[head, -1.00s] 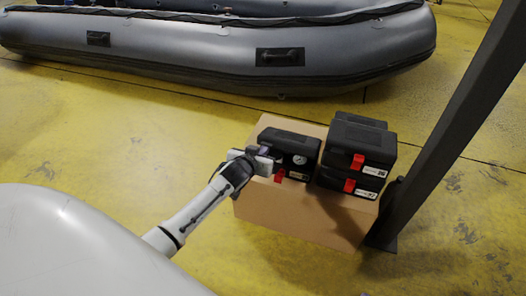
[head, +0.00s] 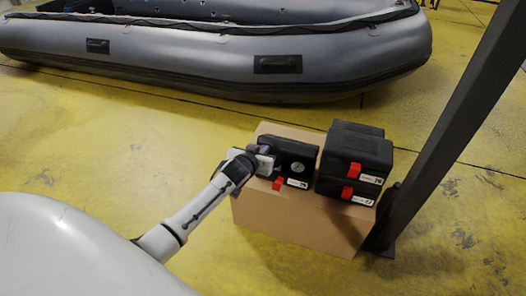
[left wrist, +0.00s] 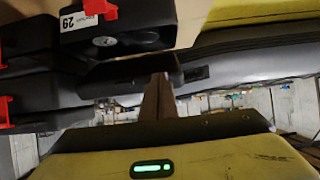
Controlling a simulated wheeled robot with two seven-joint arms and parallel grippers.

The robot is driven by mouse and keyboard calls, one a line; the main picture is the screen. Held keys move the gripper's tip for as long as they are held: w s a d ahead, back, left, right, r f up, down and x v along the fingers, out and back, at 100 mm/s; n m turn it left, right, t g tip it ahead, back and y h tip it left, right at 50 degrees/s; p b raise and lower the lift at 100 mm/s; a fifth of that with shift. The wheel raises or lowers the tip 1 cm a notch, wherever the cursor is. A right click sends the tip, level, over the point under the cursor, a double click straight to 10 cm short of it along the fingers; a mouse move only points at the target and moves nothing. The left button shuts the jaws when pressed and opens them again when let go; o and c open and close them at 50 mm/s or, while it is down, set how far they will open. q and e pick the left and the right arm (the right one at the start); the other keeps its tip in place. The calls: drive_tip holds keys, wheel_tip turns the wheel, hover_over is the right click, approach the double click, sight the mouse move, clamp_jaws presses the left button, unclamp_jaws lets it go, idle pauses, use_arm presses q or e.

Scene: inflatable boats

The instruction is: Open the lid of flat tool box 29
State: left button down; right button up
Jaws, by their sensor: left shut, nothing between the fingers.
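Tool box 29 (head: 292,148) is a flat black case with a red latch, a white label and a round emblem, lying on a cardboard box. My left gripper's fingers (left wrist: 158,88) show in the left wrist view. My right gripper is not in view.
Two similar black cases (head: 353,165) are stacked right of tool box 29 on the cardboard box (head: 300,222). A dark post (head: 437,130) stands close on the right. A grey inflatable boat (head: 200,62) lies behind. The yellow floor at left is clear.

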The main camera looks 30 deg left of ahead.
sight(270, 137)
use_arm(q)
drive_tip(key=shift+w+a+r+p, duration=0.2)
drive_tip(key=shift+w+r+p, duration=0.2)
drive_tip(key=shift+w+r, duration=0.45)
drive_tip(key=shift+s, duration=0.1)
drive_tip(key=shift+r, duration=0.1)
drive_tip(key=shift+w+a+r, duration=0.2)
drive_tip(key=shift+w+r, duration=0.55)
drive_tip(key=shift+w, duration=0.4)
drive_tip(key=shift+w+a+r, duration=0.2)
drive_tip(key=shift+w+r, duration=0.15)
drive_tip(key=shift+w, duration=0.25)
drive_tip(key=shift+w+a+r, duration=0.15)
drive_tip(key=shift+w+r, duration=0.15)
drive_tip(key=shift+w, duration=0.3)
drive_tip(key=shift+w+b, duration=0.1)
drive_tip(key=shift+b, duration=0.3)
